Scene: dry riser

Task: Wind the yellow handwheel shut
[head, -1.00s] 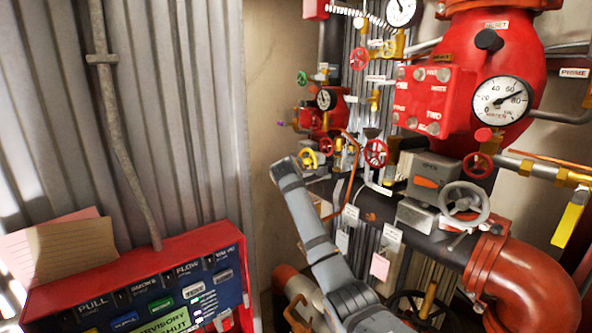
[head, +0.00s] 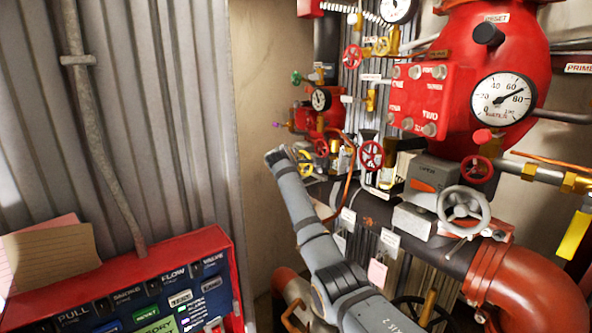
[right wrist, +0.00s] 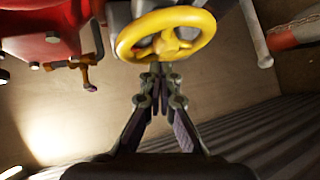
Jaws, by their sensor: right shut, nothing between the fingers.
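The yellow handwheel (right wrist: 205,38) is at the top of the right wrist view, with its rim and spokes showing. In the head view the handwheel (head: 305,168) is small and sits just right of the end of my right arm, on the red valve assembly. My right gripper (right wrist: 156,76) is shut and empty. Its fingertips appear just below the wheel's near rim in the wrist view; I cannot tell whether they touch it. In the head view my right arm's wrist hides the fingers. My left gripper is in neither view.
Red handwheels (head: 371,154) and a grey handwheel (head: 464,206) are close by on the pipework. A brass fitting (right wrist: 83,72) is left of the yellow wheel in the wrist view. A red control panel (head: 165,252) stands at lower left. Corrugated wall (head: 150,120) is behind.

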